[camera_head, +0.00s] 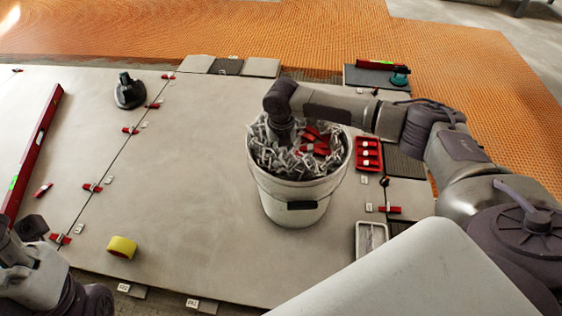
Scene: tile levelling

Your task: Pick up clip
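A white bucket (293,199) stands on the large grey tiles. It is filled with many pale clips (268,153) and a few red wedges (316,140). My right arm reaches in from the right, and its wrist points down into the bucket. My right gripper is sunk among the clips, so its fingers are hidden and I cannot tell whether it holds one. My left arm is at the lower left edge, low over the tiles. The fingers of my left gripper (30,228) are not clear enough to tell open from shut.
A yellow tape roll (122,247) lies left of the bucket. A black suction cup (129,92) stands farther back. A red level (36,148) lies at the far left. A red tray (368,154) and a white tray (371,238) lie right of the bucket. Red wedges and clips line the tile joint.

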